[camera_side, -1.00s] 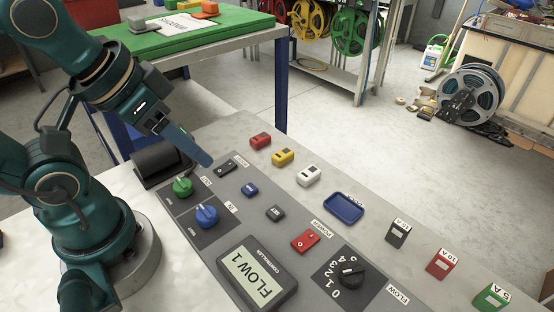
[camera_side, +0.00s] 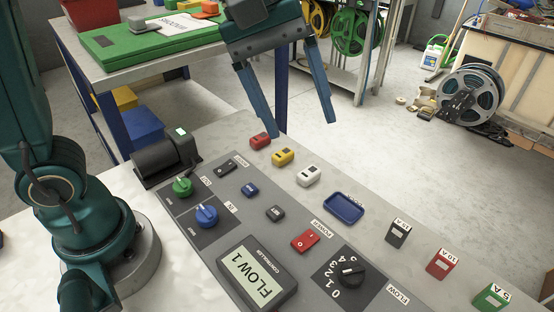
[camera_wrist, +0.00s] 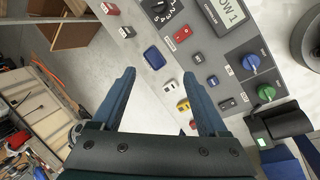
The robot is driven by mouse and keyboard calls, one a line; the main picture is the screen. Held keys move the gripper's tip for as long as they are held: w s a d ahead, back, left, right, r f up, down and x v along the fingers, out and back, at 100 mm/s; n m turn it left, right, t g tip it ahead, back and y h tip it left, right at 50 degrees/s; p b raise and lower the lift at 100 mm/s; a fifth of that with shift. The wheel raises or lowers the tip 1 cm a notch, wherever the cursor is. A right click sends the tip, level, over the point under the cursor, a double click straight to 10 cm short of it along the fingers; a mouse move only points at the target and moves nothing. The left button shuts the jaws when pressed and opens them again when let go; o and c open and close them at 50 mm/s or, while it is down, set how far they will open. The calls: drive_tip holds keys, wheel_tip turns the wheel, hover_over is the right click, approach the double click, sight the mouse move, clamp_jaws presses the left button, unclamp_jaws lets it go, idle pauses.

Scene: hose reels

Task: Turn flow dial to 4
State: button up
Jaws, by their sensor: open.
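The black flow dial (camera_side: 348,271) sits on a dark plate marked with numbers, at the lower right of the grey panel; it also shows at the top of the wrist view (camera_wrist: 158,6). The controller display (camera_side: 257,277) reads FLOW 1; its screen is partly in the wrist view (camera_wrist: 228,14). My gripper (camera_side: 303,130) is open and empty, raised above the far side of the panel, well apart from the dial.
Near the dial are a red power switch (camera_side: 305,240) and a blue tray (camera_side: 344,208). Red (camera_side: 260,142), yellow (camera_side: 282,157) and white (camera_side: 308,176) blocks line the far side. Green (camera_side: 182,187) and blue (camera_side: 206,215) knobs and a black motor (camera_side: 167,158) are at left.

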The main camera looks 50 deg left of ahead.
drive_tip(key=w+d+f+n+g, duration=0.1)
drive_tip(key=w+d+f+g, duration=0.2)
drive_tip(key=d+f, duration=0.45)
drive_tip(key=g, duration=0.3)
hover_over(353, 267)
drive_tip(key=w+a, duration=0.2)
drive_tip(key=f, duration=0.7)
drive_tip(key=shift+s+d+f, duration=0.2)
drive_tip(key=shift+f, duration=0.05)
drive_tip(key=shift+t, duration=0.3)
drive_tip(key=shift+x, duration=2.4)
drive_tip(key=shift+s, duration=0.15)
drive_tip(key=shift+c, duration=0.3)
clamp_jaws()
